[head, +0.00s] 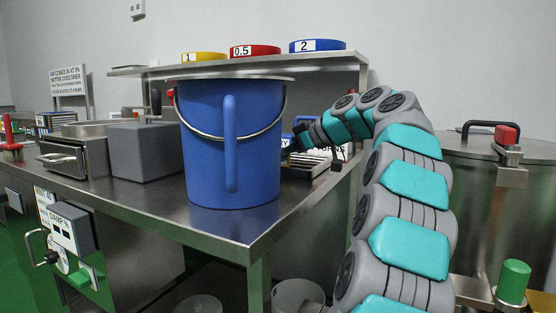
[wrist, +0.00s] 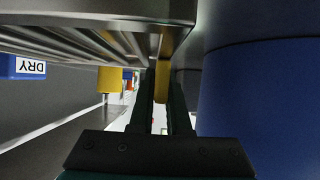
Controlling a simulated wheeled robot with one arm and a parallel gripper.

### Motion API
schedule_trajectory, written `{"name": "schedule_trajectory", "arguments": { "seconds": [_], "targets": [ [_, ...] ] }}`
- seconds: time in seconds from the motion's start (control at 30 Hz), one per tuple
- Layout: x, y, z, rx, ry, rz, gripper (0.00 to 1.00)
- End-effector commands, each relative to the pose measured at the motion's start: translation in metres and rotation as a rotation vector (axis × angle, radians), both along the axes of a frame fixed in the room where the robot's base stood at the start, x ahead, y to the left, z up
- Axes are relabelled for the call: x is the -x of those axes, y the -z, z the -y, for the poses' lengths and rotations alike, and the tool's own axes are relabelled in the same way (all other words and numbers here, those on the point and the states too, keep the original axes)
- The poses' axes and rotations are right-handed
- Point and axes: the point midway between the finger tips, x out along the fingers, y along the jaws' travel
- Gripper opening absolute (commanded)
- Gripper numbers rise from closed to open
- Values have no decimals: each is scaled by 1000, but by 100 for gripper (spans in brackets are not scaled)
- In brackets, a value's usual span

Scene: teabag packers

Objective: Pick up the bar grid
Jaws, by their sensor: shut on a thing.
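The bar grid (wrist: 75,42) shows in the wrist view as a metal frame with parallel bars across the top left. A yellow tab (wrist: 163,70) at its edge sits between the dark fingers of my gripper (wrist: 160,92), which are shut on it. In the head view my gripper (head: 292,146) reaches behind the right side of the blue bucket, and its fingertips are mostly hidden. I cannot tell whether the grid touches what is below it.
The big blue bucket (head: 207,150) stands on the steel table (head: 215,222), close beside my gripper; it fills the right of the wrist view (wrist: 262,110). A shelf (head: 250,66) with coloured discs is above. A lidded steel vat (head: 480,150) stands right. A grey box (head: 146,150) is left.

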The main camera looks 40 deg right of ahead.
Motion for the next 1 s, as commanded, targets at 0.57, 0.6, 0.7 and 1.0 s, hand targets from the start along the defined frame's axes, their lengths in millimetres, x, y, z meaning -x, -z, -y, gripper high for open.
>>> {"name": "schedule_trajectory", "arguments": {
  "seconds": [0.57,0.6,0.7,1.0],
  "targets": [
    [-1,-66,1,5,1,6,0],
    [-1,-70,0,4,0,5,0],
    [-1,-80,1,6,3,6,0],
    [0,-126,0,2,2,4,0]
  ]
}}
